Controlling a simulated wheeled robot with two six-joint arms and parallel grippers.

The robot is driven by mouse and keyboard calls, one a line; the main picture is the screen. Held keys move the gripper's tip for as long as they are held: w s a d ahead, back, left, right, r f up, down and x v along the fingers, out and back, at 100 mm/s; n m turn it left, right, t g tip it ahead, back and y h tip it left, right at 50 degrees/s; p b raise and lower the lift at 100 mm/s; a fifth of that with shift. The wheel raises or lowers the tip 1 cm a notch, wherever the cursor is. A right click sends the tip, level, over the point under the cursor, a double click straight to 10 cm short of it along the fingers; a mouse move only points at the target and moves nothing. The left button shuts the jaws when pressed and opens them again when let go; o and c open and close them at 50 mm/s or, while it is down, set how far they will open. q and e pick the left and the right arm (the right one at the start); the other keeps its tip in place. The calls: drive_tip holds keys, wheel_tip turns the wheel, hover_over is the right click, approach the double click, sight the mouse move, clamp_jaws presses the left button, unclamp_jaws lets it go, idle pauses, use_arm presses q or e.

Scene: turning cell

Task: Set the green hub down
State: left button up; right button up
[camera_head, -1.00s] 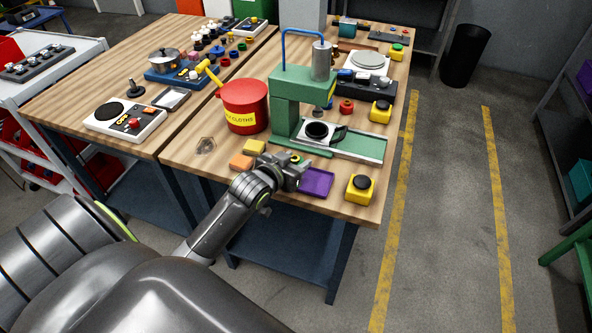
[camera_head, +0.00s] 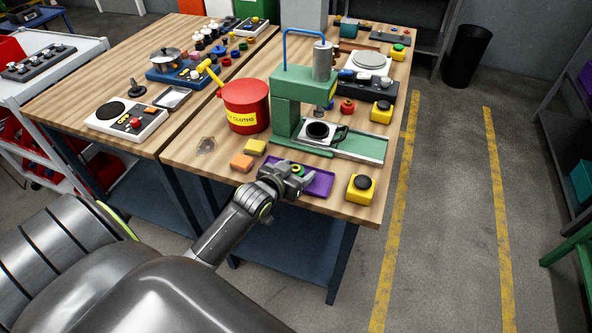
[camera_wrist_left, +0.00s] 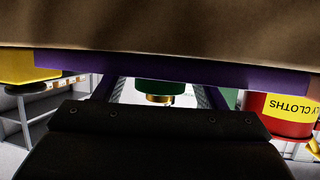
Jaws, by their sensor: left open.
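The green hub (camera_head: 298,170) is on or just above the purple tray (camera_head: 321,184), at the front of the workbench. Contact with the tray is hard to make out. In the left wrist view the hub (camera_wrist_left: 160,88) shows green with a brass-coloured ring, between the fingers. My left gripper (camera_head: 299,178) is open around the hub, low at the tray's left part, and hides some of the tray. In the left wrist view the tray (camera_wrist_left: 180,68) crosses as a purple band. My right gripper is not in view.
A green press (camera_head: 288,112) stands just behind the tray. A yellow button box (camera_head: 360,188) is to the right. Orange (camera_head: 241,162) and yellow (camera_head: 255,147) blocks lie to the left, with a red cloth bin (camera_head: 244,108) behind them. The bench's front edge is close.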

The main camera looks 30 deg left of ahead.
use_arm(q)
drive_tip(key=shift+r, duration=0.25)
drive_tip(key=shift+s, duration=0.35)
drive_tip(key=v, duration=1.1)
drive_tip(key=shift+b, duration=0.35)
drive_tip(key=shift+s+d+r, duration=0.1)
